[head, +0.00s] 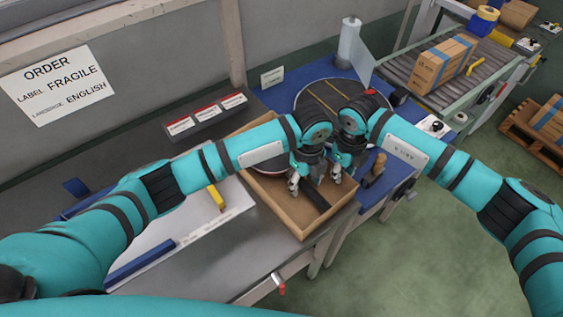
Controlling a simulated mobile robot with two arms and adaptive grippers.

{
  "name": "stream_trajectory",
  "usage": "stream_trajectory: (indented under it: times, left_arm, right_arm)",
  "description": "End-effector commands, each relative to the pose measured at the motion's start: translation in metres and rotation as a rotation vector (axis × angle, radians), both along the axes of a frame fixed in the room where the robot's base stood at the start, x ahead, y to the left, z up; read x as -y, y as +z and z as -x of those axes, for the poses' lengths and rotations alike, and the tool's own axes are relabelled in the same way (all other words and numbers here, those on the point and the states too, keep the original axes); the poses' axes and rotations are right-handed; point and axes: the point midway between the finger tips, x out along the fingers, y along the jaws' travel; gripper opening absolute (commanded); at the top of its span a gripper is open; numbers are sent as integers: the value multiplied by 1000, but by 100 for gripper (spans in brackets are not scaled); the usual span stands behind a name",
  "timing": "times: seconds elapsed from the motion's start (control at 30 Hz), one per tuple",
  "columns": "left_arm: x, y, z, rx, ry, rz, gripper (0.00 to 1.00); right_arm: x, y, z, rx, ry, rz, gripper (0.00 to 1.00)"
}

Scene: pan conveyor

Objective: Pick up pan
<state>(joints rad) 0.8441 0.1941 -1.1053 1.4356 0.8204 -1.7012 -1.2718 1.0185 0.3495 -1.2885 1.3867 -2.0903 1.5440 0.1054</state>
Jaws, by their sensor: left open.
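The pan (272,166) lies in an open cardboard box (303,230) on the workbench. Its round body shows a reddish rim and is partly hidden behind my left arm. A dark bar that looks like its handle (316,200) points toward the box's near corner. My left gripper (294,187) is open and points down into the box, just left of the handle. My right gripper (336,177) points down over the box's right side, right of the handle. Its fingers are too small to tell open from shut. I cannot tell whether either gripper touches the pan.
A dark round disc (318,92) sits on the blue table behind the box. Red-and-white label boxes (207,115) stand at the back left. A yellow-handled tool (216,198) lies left of the box. A roller conveyor (400,69) carries a carton (443,65) at the right. Green floor is free at front right.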

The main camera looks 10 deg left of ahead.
Motion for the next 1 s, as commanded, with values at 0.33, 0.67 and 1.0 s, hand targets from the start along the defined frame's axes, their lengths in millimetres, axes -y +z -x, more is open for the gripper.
stream_trajectory:
  times: [0.33,0.67,1.0]
  left_arm:
    - [0,-7,0,0,0,0,47]
    - [0,-6,0,0,-1,0,4]
    - [0,-5,-1,2,0,1,0]
  right_arm:
    - [0,0,0,1,0,1,0]
    - [0,0,0,1,0,1,0]
    - [0,0,0,1,0,1,0]
